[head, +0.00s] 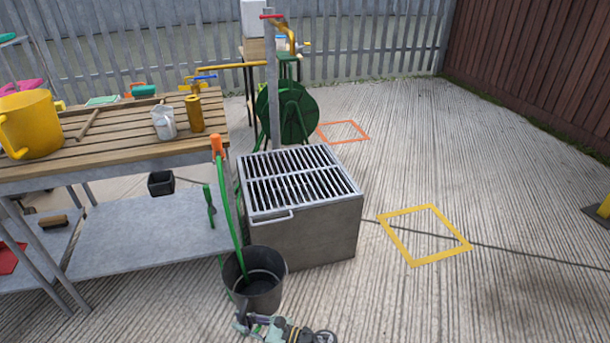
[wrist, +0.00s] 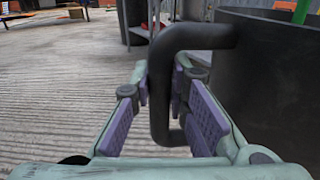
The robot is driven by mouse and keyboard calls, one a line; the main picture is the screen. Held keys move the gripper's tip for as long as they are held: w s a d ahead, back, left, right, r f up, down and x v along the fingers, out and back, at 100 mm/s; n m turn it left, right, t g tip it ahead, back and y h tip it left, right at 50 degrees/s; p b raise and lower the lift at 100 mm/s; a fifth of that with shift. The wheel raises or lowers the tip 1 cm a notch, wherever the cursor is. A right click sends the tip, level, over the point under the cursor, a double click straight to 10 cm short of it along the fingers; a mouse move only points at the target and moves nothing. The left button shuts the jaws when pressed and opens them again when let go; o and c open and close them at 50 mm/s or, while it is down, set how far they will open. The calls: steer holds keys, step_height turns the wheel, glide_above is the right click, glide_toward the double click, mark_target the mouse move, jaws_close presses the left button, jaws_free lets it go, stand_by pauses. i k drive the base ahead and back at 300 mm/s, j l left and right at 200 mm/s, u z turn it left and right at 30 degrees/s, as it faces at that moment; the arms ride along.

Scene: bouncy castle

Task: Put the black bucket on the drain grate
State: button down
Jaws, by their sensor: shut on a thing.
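The black bucket (head: 268,291) is upright at the front of the grate box, on or just above the concrete; I cannot tell which. A green hose-like length with an orange end (head: 217,146) runs down to the bucket. The drain grate (head: 300,180) is a bare barred metal top on a grey box. My gripper (head: 243,322) is low beside the bucket's front. In the wrist view my gripper (wrist: 166,95) is shut on the bucket's black side handle (wrist: 160,85), between purple pads. The bucket wall (wrist: 265,75) fills the right side there.
A slatted wooden bench (head: 110,125) with a yellow watering can (head: 30,125) and a lower metal shelf (head: 150,232) stands left of the grate. A tap post (head: 272,90) and green hose reel (head: 290,112) stand behind it. Open concrete with a yellow square (head: 425,259) lies right.

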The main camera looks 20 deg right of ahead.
mark_target(296, 179)
steer(key=i+l, duration=0.1)
steer(key=l, duration=1.3)
steer(key=i+l, duration=0.15)
steer(key=l, duration=0.6)
